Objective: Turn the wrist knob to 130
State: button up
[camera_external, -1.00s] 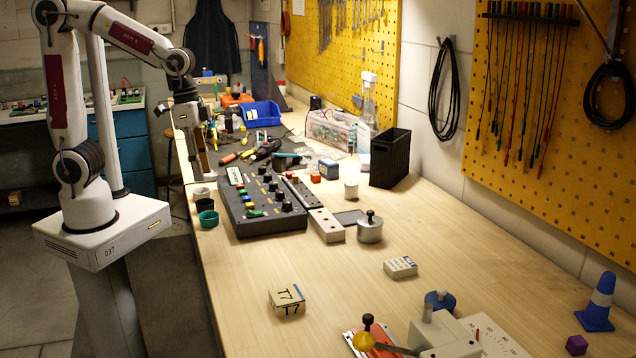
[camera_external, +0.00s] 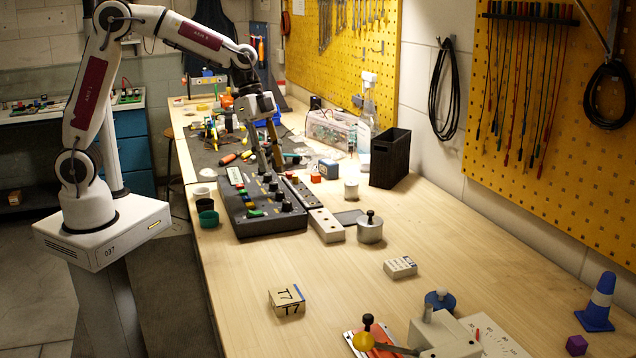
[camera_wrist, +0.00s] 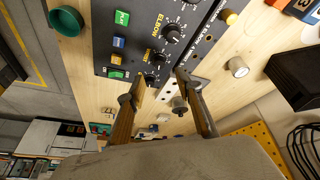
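The dark control panel (camera_external: 275,224) lies on the bench with a row of black knobs along its right side and coloured buttons along its left. In the wrist view the panel (camera_wrist: 106,45) shows a knob (camera_wrist: 172,34) by the label that reads ELBOW. The smaller label nearer my fingers seems to read WRIST, with a black knob (camera_wrist: 157,59) beside it; its pointer and scale are too small to read. My gripper (camera_external: 269,169) is above the far part of the panel, pointing down. In the wrist view my gripper (camera_wrist: 160,80) is open, with nothing between the fingers.
A narrow strip of modules (camera_external: 326,224) runs along the panel's right side. A black bin (camera_external: 390,158) and a silver pot with a knob (camera_external: 370,228) stand to the right. The bench in front of the panel is mostly clear.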

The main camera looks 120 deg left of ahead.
aim_at(280, 191)
jog(key=shift+m, duration=0.7)
jog(key=shift+d, duration=0.1)
jog(key=shift+x, duration=3.9)
grip_shut()
